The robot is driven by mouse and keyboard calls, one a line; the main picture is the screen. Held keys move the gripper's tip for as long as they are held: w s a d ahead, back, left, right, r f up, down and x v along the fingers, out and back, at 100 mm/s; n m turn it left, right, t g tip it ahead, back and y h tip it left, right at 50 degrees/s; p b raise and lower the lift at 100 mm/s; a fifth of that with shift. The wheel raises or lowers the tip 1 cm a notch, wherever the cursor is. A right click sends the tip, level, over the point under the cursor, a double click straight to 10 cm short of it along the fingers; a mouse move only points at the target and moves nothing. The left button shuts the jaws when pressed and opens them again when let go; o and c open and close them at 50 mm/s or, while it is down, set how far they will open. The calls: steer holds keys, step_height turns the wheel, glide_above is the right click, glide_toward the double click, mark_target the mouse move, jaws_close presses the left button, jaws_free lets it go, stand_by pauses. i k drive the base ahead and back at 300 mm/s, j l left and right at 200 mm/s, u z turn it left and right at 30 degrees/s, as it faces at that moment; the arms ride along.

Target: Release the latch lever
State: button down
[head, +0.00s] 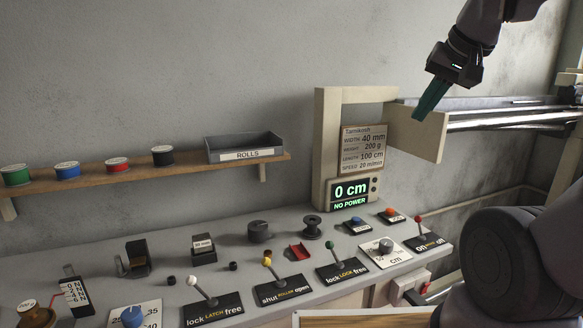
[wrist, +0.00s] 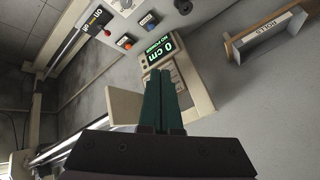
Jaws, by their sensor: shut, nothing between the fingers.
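The latch lever (head: 201,291) stands on a black plate (head: 212,309) marked "lock LATCH free", at the front left of the bench in the head view. Its white knob leans left, toward "lock". The wrist view does not show this lever. My gripper (head: 420,114) is high at the upper right in the head view, far from the lever, beside the cream board of the machine. Its green fingers (wrist: 164,70) are shut with nothing between them, and in the wrist view they point toward the display.
Similar levers stand to the right: roller (head: 272,272), lock (head: 335,255) and red-knobbed on/off (head: 422,230). The display (head: 350,191) reads "0 cm, NO POWER". A blue dial (head: 132,316) is left of the latch plate. A shelf (head: 190,169) with spools and a rolls tray (head: 244,147) hangs behind.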

mark_target(191, 281)
steer(key=u, duration=1.5)
steer(key=j+u, duration=0.4)
steer(key=k+l, duration=0.05)
